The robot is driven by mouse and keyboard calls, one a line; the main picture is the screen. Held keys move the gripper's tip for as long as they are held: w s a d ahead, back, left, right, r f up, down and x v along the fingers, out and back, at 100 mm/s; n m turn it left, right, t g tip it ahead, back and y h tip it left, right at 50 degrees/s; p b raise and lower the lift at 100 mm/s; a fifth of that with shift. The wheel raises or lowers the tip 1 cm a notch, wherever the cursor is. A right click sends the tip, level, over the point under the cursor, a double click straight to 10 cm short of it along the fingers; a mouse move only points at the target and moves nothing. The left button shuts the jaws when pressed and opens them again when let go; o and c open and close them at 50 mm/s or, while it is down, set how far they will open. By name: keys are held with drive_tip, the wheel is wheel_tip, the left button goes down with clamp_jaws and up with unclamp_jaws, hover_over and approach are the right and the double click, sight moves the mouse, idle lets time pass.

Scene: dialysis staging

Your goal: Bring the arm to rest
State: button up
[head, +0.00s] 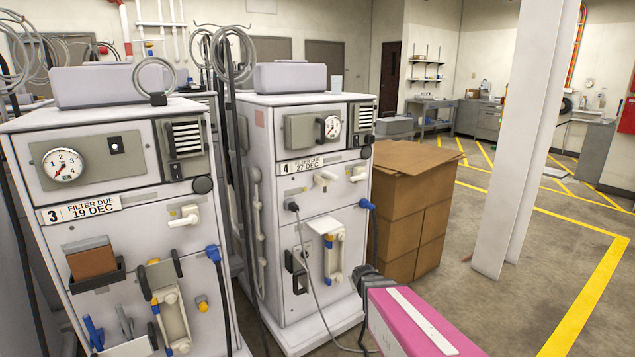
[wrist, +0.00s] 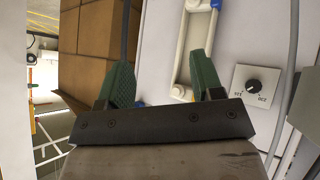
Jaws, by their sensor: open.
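My gripper (head: 368,281) shows at the bottom of the head view, at the end of my pink arm. It is in front of the lower right part of machine number 4 (head: 273,211). In the wrist view, my gripper (wrist: 161,76) has its two green fingers spread apart. Nothing is held between them. Beyond the fingers are the machine's white front and a white holder with blue fittings (wrist: 181,48). I cannot tell how far the fingertips are from the machine.
A stack of cardboard boxes (head: 419,215) stands right of machine number 4. Machine number 3 (head: 110,225) stands to the left. A grey cable hangs down machine 4's front. A white pillar (head: 520,140) rises from the floor, with open floor (head: 480,285) around it.

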drive_tip(key=s+d+r+m+g, duration=0.1)
drive_tip(key=s+g, duration=0.3)
drive_tip(key=s, duration=0.5)
drive_tip(key=s+d+r+m+g+y, duration=0.1)
drive_tip(key=s+m+g, duration=0.1)
drive_tip(key=s+g, duration=0.3)
drive_tip(key=s, duration=0.4)
drive_tip(key=shift+s+r+g, duration=0.3)
drive_tip(key=shift+r, duration=0.1)
drive_tip(key=shift+c, duration=0.2)
